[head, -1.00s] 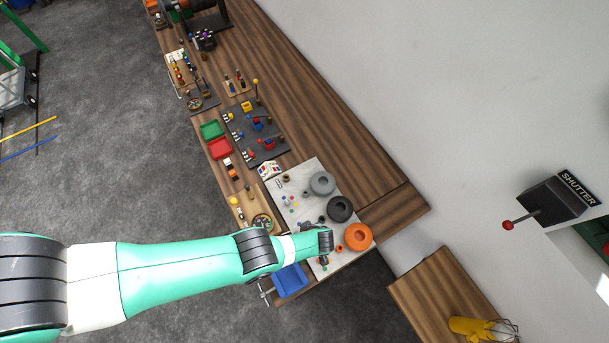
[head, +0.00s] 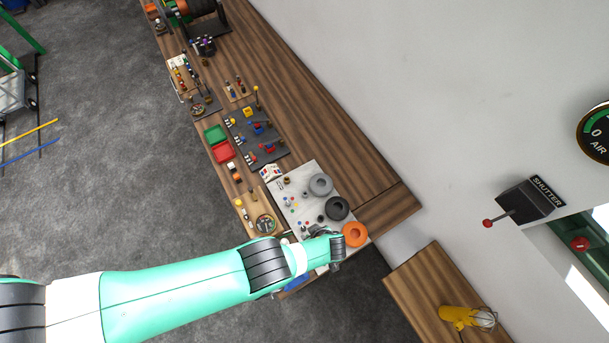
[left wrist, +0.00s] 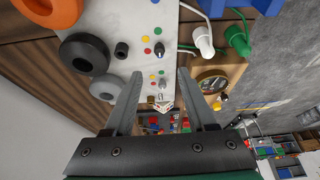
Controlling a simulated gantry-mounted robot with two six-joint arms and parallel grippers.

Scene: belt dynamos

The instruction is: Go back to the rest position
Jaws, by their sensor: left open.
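My left arm reaches in from the left in the head view. Its gripper (head: 335,254) is over the near end of the light grey panel (head: 315,205), close to the orange ring (head: 355,234); its fingers are hard to make out there. In the left wrist view the two grey fingers (left wrist: 160,78) stand apart with nothing held between them. The panel (left wrist: 120,25), with coloured buttons and small knobs, shows beyond and between them. My right gripper is in neither view.
A dark grey ring (head: 336,208) and a lighter grey ring (head: 320,185) lie on the panel. A blue tray (head: 297,284) is mostly hidden under my arm. Green (head: 215,134) and red (head: 223,151) trays sit farther up the bench. A shutter lever (head: 488,222) projects from the wall.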

